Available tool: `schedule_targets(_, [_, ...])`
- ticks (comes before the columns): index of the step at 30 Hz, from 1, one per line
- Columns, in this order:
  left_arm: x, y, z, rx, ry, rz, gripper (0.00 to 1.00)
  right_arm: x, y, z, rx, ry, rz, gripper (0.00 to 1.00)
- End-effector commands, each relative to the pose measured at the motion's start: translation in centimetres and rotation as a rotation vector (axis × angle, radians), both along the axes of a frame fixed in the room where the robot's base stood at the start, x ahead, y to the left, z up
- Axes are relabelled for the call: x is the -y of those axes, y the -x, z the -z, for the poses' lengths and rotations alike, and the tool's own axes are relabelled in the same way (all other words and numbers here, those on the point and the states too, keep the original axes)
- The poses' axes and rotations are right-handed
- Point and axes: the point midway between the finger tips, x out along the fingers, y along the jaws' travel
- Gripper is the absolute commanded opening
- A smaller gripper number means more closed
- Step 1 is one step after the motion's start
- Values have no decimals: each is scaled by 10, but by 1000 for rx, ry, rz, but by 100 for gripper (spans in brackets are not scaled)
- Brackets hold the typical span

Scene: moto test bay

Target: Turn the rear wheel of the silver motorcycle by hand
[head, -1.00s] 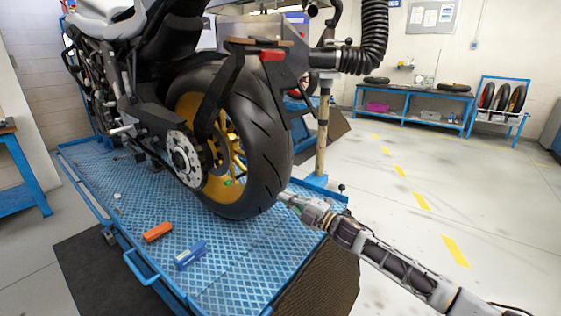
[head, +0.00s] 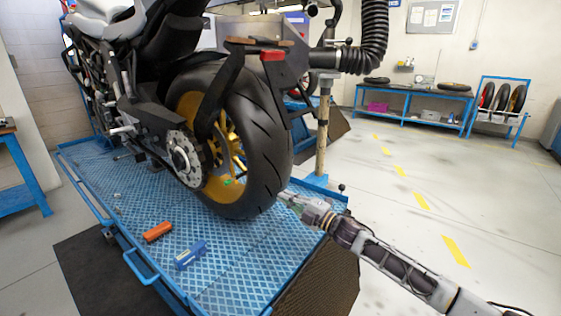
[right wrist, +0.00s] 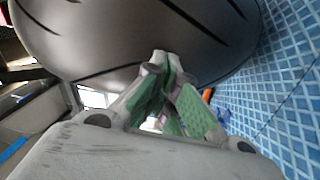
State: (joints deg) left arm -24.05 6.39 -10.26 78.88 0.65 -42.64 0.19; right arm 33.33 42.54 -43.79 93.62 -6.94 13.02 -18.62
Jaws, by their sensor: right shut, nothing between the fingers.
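The silver motorcycle (head: 98,22) stands on a blue lift platform with its rear end toward me. Its rear wheel (head: 262,150) has a black grooved tire and a gold rim with yellow spokes. My right gripper (head: 284,197) is at the lower right of the tire, its tip at the tread. In the right wrist view the tire (right wrist: 130,35) fills the top, and the closed fingertips (right wrist: 165,62) with green pads are at its surface. Nothing is between the fingers. Whether they press on the rubber I cannot tell. My left gripper is not in view.
A post (head: 322,140) stands right of the wheel, and a black hose (head: 374,45) hangs above. The floor to the right is open.

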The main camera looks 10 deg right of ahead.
Motion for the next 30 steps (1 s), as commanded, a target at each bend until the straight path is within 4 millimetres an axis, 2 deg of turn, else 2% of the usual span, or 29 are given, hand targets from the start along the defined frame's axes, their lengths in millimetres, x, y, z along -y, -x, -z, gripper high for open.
schedule_targets(9, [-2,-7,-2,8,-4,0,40,0,0,0,0,0,0,0])
schedule_targets(30, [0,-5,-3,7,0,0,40,-5,-6,-1,0,0,0,0])
